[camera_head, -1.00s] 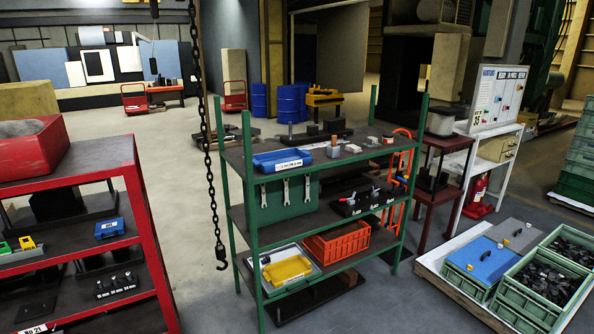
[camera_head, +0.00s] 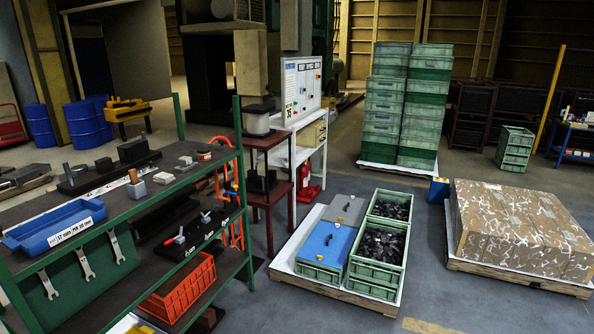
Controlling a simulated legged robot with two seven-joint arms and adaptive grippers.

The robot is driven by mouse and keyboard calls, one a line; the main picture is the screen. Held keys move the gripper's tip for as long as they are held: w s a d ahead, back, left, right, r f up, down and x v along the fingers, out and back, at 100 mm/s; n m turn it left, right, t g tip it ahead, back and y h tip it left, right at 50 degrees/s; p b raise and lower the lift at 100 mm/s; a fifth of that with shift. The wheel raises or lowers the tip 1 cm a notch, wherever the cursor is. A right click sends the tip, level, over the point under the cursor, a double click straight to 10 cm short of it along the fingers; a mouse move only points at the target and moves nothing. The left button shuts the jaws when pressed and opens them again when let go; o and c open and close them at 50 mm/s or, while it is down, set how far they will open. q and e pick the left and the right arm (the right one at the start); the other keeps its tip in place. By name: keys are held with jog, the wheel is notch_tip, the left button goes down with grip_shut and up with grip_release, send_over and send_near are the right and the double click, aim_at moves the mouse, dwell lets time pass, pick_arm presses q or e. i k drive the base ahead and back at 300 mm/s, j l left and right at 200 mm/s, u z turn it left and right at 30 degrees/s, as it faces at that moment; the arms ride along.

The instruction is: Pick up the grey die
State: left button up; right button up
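Small grey blocks lie on the top board of the green-framed shelf (camera_head: 88,212) at the left. I cannot tell for sure which of these is the grey die. Neither of my grippers is in view.
A blue bin (camera_head: 55,224) and dark blocks (camera_head: 132,150) share the shelf top. A dark red stand (camera_head: 270,152) is behind it. Crates of dark parts (camera_head: 376,246) and a wrapped load (camera_head: 515,228) stand right. Grey floor is open in front.

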aim_at(187, 163)
jog(key=i+z, duration=0.25)
jog(key=i, duration=0.95)
jog(key=i+u, duration=0.45)
jog(key=i+l+u, duration=0.2)
jog(key=i+u, duration=0.3)
jog(key=i+l+u, duration=0.95)
